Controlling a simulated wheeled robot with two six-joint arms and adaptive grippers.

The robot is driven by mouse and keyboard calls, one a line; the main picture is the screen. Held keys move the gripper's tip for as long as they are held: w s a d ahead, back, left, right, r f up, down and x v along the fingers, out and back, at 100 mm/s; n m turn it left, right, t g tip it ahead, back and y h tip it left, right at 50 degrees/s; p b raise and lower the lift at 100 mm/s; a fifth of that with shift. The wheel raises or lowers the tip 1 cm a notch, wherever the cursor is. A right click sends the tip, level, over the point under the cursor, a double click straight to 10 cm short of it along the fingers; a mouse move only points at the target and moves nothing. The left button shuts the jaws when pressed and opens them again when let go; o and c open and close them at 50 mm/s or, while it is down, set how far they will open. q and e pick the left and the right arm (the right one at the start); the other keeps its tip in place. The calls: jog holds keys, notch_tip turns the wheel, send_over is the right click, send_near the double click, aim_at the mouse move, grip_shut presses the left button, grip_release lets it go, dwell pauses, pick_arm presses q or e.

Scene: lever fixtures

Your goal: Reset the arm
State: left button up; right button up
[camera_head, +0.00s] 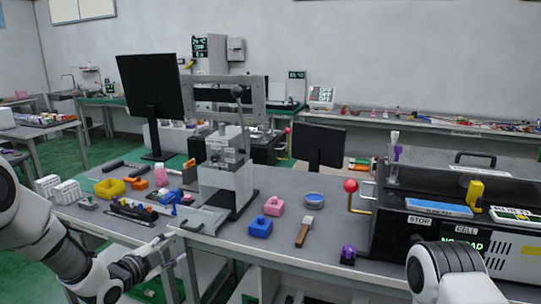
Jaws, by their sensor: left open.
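A grey bench fixture (228,182) with a rectangular frame on top stands on the table near the middle. A lever with a dark round knob (237,91) rises at its front. To the right, a lever with a red ball (350,186) stands upright beside the black machine. I cannot tell which of these the task calls the arm. My left gripper (165,249) is open and low at the table's front edge, to the left of both levers and touching neither; its fingers are small and partly unclear. My right arm shows at the lower right, but its gripper is out of view.
Blue (260,227) and pink (274,206) blocks, a brush (304,231), a blue round dish (314,200) and a purple-topped piece (348,253) lie on the table. A black machine (395,240) fills the right. A monitor (150,88) stands behind.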

pick_arm(q)
jog(key=s+d+f+n+g+y+p, duration=0.1)
jog(key=s+d+f+n+g, duration=0.15)
jog(key=s+f, duration=0.8)
jog(key=s+d+f+n+g+y+p, duration=0.15)
jog(key=s+f+g, duration=0.25)
jog(key=s+f, duration=0.65)
jog(key=s+a+f+n+g+y, duration=0.1)
jog(key=s+f+n+g, duration=0.1)
jog(key=s+n, duration=0.2)
jog(key=s+a+f+n+g+y, duration=0.1)
jog(key=s+a+f+n+g, duration=0.1)
jog(key=s, duration=0.8)
jog(key=s+a+f+n+g+y, duration=0.1)
jog(key=s+f+n+g, duration=0.2)
jog(key=s+n, duration=0.3)
jog(key=shift+s+a+f, duration=0.15)
jog(key=shift+s+f, duration=0.05)
jog(key=shift+s, duration=0.85)
